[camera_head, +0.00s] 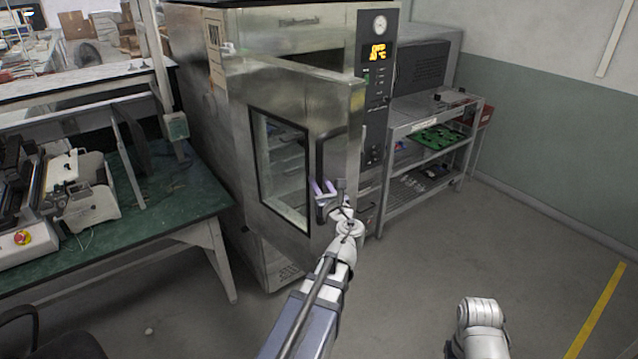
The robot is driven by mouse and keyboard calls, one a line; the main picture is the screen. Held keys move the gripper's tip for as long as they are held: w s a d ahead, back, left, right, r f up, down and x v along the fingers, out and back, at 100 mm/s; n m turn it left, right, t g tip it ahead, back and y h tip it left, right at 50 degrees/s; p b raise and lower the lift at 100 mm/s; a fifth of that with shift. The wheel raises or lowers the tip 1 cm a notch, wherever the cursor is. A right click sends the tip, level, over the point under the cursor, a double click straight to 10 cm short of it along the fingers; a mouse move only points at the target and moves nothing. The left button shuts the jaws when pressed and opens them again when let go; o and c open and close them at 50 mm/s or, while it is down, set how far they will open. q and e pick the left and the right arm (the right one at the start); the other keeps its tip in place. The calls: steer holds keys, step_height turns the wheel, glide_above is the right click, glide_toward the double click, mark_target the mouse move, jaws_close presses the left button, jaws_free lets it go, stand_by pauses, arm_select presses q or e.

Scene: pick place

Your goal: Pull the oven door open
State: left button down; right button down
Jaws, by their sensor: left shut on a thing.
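The oven (300,32) is a tall steel cabinet in the middle of the head view. Its door (240,90) has a glass window (281,170) and stands partly open, swung out from the body. A dark vertical handle (321,160) runs along the door's free edge. My left gripper (325,190) is at the lower part of the handle, shut on it, with its fingers partly hiding it. My right arm shows only as a white link at the bottom right; its gripper is out of view.
A green-topped bench (170,200) with machines stands close on the left. A metal shelf cart (400,127) with green boards stands right of the oven. The grey floor (430,250) in front and to the right is clear, with a yellow line (598,310).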

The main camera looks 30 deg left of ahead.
mark_target(321, 152)
arm_select(q)
steer(key=c, duration=0.7)
jaws_free()
steer(key=shift+r, duration=0.1)
step_height(321, 152, up, 10)
steer(key=p, duration=1)
